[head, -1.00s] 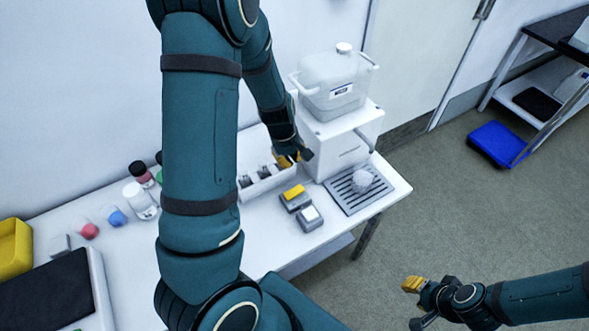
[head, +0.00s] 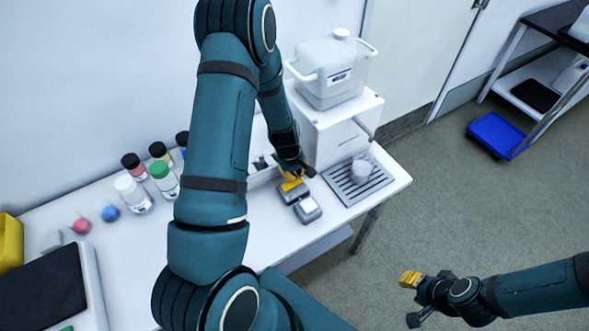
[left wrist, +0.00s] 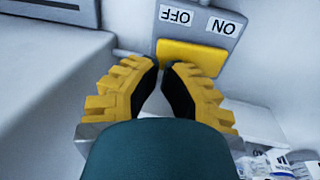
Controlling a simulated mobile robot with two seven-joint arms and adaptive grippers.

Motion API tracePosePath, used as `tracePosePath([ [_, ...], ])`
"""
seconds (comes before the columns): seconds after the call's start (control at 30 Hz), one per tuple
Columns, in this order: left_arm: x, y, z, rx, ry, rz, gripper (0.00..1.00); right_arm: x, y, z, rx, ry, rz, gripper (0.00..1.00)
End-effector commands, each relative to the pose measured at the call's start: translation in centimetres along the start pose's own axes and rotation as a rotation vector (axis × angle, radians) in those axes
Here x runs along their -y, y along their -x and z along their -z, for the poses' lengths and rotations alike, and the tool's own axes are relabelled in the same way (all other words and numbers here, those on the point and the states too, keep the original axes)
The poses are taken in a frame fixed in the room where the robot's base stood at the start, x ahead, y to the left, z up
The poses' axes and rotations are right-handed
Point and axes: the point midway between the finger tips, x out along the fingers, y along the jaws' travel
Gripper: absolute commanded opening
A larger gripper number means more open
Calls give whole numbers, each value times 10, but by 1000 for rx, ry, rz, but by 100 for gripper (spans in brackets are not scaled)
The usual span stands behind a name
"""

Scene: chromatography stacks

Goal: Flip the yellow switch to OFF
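The yellow switch (head: 293,186) is a grey box with a yellow rocker on the white table. In the left wrist view the yellow rocker (left wrist: 192,55) lies below upside-down labels, OFF on the left and ON on the right. I cannot tell which way it is tilted. My left gripper (left wrist: 163,65) has its fingertips almost together at the rocker's near edge, with nothing between them. Whether they touch it is unclear. In the head view the left gripper (head: 298,170) hangs right over the switch. My right gripper (head: 411,299) is open and empty over the floor.
A grey switch with a white rocker (head: 307,208) sits just beside the yellow one. A white machine (head: 335,130) carrying a jug (head: 333,75) stands behind, with a drip grille (head: 352,195) at right. Several bottles (head: 162,182) stand at left. The table front is clear.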

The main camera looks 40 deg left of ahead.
Motion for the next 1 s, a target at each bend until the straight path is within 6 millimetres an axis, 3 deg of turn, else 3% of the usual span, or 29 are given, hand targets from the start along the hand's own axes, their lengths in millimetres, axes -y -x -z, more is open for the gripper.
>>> tracePosePath([
  [0.27,0,0,0,0,0,4,0,0,1,0,0,0,0,35],
  [0.53,-2,-6,-2,5,-2,97,0,8,22,5,-6,-2,2,35],
  [1.0,-1,-3,-1,6,3,98,0,8,24,5,-6,-2,2,35],
])
